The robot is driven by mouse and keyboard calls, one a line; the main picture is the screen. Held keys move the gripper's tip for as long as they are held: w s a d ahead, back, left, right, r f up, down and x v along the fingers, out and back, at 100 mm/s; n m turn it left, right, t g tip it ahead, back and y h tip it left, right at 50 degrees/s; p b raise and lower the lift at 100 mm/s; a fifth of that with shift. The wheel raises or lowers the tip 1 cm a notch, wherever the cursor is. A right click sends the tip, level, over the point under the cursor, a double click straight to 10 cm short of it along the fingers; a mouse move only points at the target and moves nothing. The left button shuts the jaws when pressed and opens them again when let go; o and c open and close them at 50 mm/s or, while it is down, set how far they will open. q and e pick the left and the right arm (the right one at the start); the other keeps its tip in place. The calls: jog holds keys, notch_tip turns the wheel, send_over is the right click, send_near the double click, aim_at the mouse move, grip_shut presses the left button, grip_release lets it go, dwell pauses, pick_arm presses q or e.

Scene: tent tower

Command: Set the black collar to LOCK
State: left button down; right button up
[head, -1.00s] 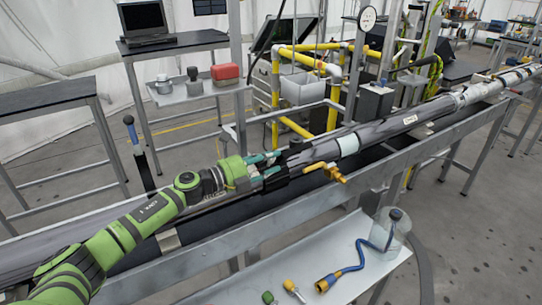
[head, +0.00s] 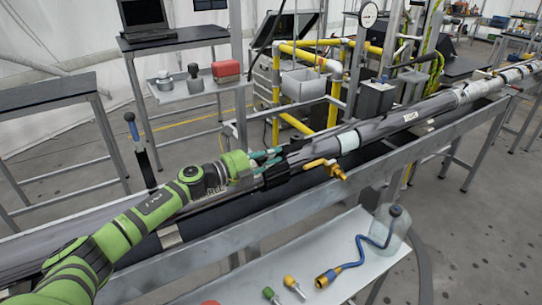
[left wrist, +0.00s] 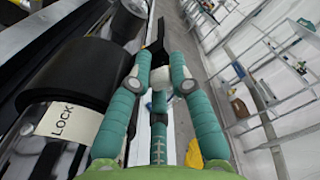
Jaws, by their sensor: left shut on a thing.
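The black collar (head: 276,175) sits around the long grey tube in the head view. In the left wrist view the collar (left wrist: 78,72) fills the upper left, and a pale label reading LOCK (left wrist: 62,121) lies on the tube right beside its edge. A black handle (left wrist: 157,38) stands out at the collar's side. My left gripper (head: 274,160) has teal fingers at the collar; in the left wrist view its fingertips (left wrist: 165,78) are shut on the black handle. The exact contact is partly hidden by the fingers. My right gripper is not in view.
A brass valve (head: 325,167) sticks out of the tube just right of the collar. A metal rail (head: 225,215) runs along the tube's near side. A tray (head: 340,238) below holds a blue hose (head: 352,265) and a clear bottle (head: 390,228). Yellow pipework (head: 290,120) stands behind.

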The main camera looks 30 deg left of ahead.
pick_arm(q)
jog(key=shift+w+a+r+n+p, duration=0.4)
jog(key=shift+a+r+n+p, duration=0.15)
jog(key=shift+n, duration=0.45)
jog(key=shift+w+a+r+n, duration=0.15)
jog(key=shift+w+a+n, duration=0.2)
jog(key=shift+a+n, duration=0.35)
jog(key=n, duration=0.1)
jog(key=w+a+n, duration=0.1)
jog(key=shift+a+n, duration=0.2)
jog(key=shift+n, duration=0.1)
jog(key=shift+w+a+n, duration=0.25)
jog(key=shift+a+n, duration=0.2)
jog(key=shift+n, duration=0.15)
jog(key=shift+w+a+n, duration=0.25)
jog(key=shift+a+n, duration=0.2)
jog(key=shift+n, duration=0.15)
jog(key=shift+a, duration=0.15)
jog(key=c, duration=1.2)
grip_release()
